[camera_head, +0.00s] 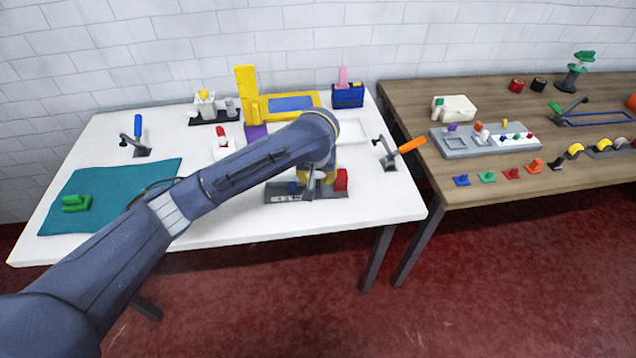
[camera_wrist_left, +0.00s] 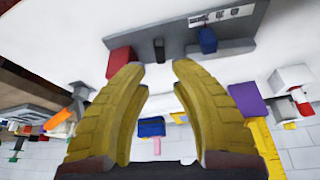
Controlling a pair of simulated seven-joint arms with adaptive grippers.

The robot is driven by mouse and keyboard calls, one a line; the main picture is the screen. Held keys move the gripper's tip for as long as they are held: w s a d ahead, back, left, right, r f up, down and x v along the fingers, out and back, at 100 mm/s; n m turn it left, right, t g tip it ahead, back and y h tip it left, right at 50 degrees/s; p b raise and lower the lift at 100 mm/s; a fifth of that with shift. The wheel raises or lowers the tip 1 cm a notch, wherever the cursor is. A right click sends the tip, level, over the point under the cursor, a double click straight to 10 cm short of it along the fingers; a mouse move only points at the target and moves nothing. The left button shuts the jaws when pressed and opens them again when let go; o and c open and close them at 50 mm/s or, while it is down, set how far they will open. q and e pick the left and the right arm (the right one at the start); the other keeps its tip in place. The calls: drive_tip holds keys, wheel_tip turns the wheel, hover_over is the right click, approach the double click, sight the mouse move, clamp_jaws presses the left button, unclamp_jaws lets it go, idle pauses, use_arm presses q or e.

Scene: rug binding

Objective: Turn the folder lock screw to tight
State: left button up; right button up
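A grey fixture (camera_head: 275,190) with a labelled plate sits near the front edge of the white table. It carries a blue knob (camera_head: 293,187) and a red block (camera_head: 341,181). In the left wrist view the grey fixture (camera_wrist_left: 181,36) also has a small dark post (camera_wrist_left: 158,49) between the red block (camera_wrist_left: 121,60) and the blue knob (camera_wrist_left: 207,40). I cannot tell which part is the folder lock screw. My left gripper (camera_wrist_left: 158,68) is open, its yellow fingertips apart, with the dark post seen just beyond the gap. It shows at the fixture in the head view (camera_head: 312,184), partly hidden by my arm.
An orange-handled clamp (camera_head: 410,145) stands to the right and a blue-handled clamp (camera_head: 138,128) at the left. A teal mat (camera_head: 110,190) holds a green piece (camera_head: 75,203). A yellow upright (camera_head: 247,95) and a blue box (camera_head: 348,96) stand behind. The table's front edge is close.

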sight(318, 183)
use_arm(q)
drive_tip(key=shift+x, duration=3.55)
drive_tip(key=shift+o, duration=0.3)
clamp_jaws()
